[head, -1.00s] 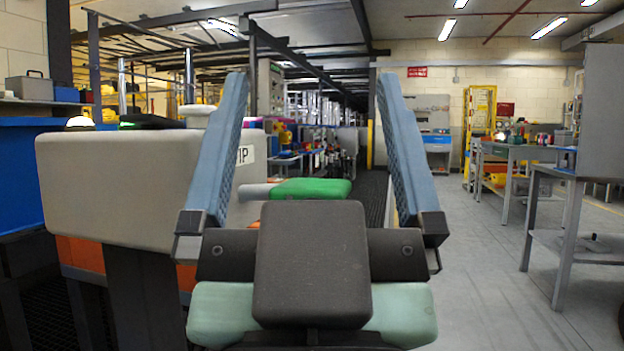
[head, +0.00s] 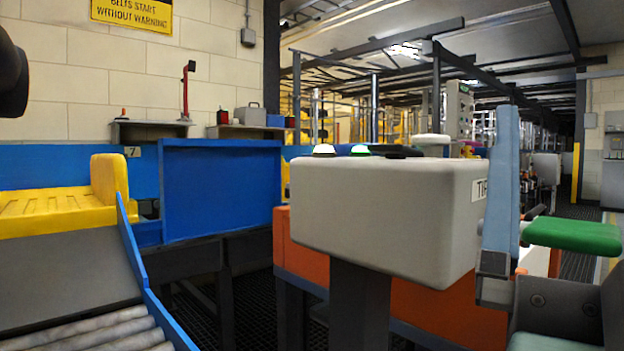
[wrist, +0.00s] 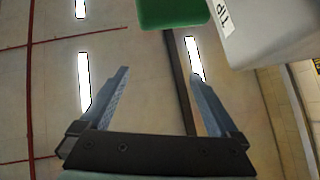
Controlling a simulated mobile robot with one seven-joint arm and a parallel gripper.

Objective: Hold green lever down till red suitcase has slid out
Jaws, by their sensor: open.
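The green lever (head: 572,236) sticks out from the right side of a grey control box (head: 385,205) with a partly visible label, seen at the right of the head view. In the wrist view the lever (wrist: 172,12) is at the top edge, beyond the fingertips. My gripper (wrist: 157,78) is open, with nothing between its fingers. In the head view only one blue finger shows, left of the lever; the other is out of the picture. I cannot tell whether any part of the gripper touches the lever. No red suitcase shows in either view.
A yellow tray (head: 55,212) sits at the left above a blue-edged roller chute (head: 95,335). A blue panel (head: 220,190) stands behind. An orange body (head: 435,312) lies behind the box.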

